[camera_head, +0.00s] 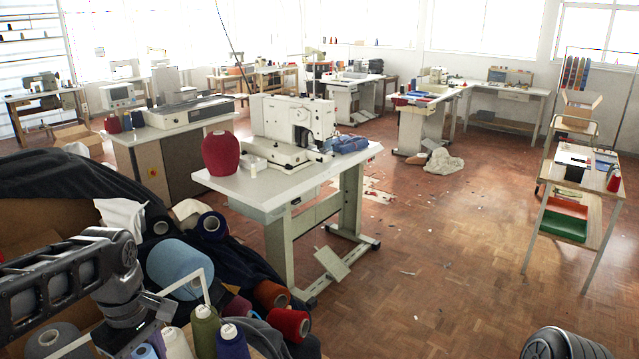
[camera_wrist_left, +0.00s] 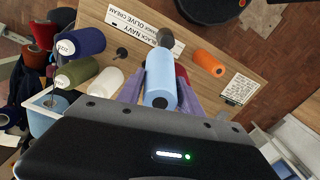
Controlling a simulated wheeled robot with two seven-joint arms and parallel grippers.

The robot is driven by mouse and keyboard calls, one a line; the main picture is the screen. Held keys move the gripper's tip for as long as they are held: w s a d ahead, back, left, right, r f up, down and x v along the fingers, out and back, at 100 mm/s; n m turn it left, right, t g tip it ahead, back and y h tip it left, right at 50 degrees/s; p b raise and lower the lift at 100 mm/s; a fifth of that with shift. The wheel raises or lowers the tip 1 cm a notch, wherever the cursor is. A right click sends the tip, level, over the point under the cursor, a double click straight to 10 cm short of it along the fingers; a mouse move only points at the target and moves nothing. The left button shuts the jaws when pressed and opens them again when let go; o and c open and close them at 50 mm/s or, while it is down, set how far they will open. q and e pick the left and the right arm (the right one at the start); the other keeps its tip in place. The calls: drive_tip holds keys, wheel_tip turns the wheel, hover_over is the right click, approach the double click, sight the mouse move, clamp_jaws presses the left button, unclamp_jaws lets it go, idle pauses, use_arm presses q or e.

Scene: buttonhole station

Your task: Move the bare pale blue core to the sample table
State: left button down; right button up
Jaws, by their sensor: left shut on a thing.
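The pale blue core (camera_wrist_left: 160,80) is a smooth cylinder with a dark hole in its near end. My left gripper (camera_wrist_left: 160,92) is shut on it, with a purple finger on each side. In the head view a small pale blue end (camera_head: 144,351) shows at the bottom left, below my left wrist. The wooden table top (camera_wrist_left: 225,35) lies under the core; I cannot tell whether they touch. A table at the right of the head view (camera_head: 598,188) may be the sample table; no label shows. My right gripper is not in view.
Navy (camera_wrist_left: 82,42), olive (camera_wrist_left: 76,73) and cream (camera_wrist_left: 106,82) cones stand beside the held core, with an orange spool (camera_wrist_left: 209,64) on the other side. A sewing table (camera_head: 300,180) with a red cone stands mid-room. The floor between it and the right-hand table is open.

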use_arm(q)
drive_tip(key=w+m, duration=0.1)
drive_tip(key=m, duration=0.1)
drive_tip(key=shift+w+a+r+m, duration=0.1)
drive_tip(key=shift+w+r+m, duration=0.05)
drive_tip(key=shift+w+m, duration=0.25)
drive_tip(key=w+d+f+m+b, duration=0.3)
drive_tip(key=w+d+f+m, duration=0.5)
drive_tip(key=d+f+m, duration=0.3)
drive_tip(key=shift+w+d+f, duration=0.2)
drive_tip(key=shift+d+f, duration=0.6)
drive_tip(key=shift+f, duration=0.15)
drive_tip(key=shift+s, duration=0.1)
